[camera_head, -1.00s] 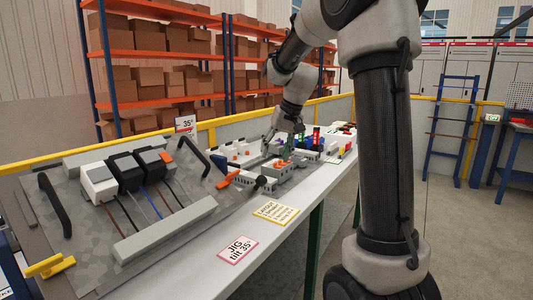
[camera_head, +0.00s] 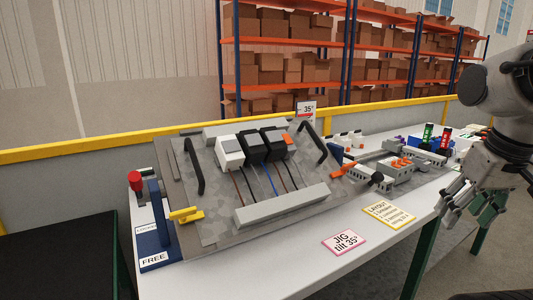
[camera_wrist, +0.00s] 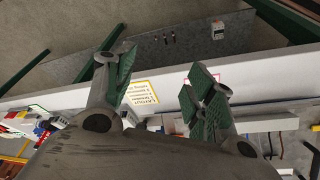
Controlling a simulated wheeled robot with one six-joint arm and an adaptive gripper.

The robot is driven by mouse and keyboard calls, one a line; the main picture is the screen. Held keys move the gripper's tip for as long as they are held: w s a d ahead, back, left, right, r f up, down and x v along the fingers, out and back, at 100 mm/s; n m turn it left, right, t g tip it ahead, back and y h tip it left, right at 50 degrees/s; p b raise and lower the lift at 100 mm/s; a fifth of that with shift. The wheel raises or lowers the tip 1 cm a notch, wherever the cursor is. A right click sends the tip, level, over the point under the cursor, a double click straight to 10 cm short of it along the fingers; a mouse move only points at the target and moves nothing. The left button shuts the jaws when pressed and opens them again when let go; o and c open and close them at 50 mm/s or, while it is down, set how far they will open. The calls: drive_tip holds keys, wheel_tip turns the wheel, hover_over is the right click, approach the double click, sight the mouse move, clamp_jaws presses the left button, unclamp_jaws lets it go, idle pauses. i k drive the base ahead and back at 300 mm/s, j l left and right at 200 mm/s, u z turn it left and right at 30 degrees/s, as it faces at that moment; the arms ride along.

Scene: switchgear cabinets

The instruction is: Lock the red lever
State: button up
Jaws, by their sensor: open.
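The red lever's knob (camera_head: 135,181) stands upright at the left end of the bench in the head view. It belongs to a blue fixture (camera_head: 156,238) with a label reading "FREE" at the front and a second label, apparently "LOCKED", behind it. My gripper (camera_head: 476,209) is at the far right of the head view, beyond the bench's front edge and far from the lever. In the wrist view my gripper (camera_wrist: 160,88) has its green-padded fingers spread with nothing between them. The lever does not show in the wrist view.
A tilted jig plate (camera_head: 215,210) with black and white modules and a yellow clamp (camera_head: 186,215) stands right of the lever. Cards (camera_head: 344,242) lie on the bench front. A yellow rail (camera_head: 90,149) runs behind. A dark surface (camera_head: 60,255) lies left.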

sight(134, 178)
drive_tip(key=u, duration=1.4)
drive_tip(key=i+j+z, duration=0.1)
drive_tip(key=z, duration=0.3)
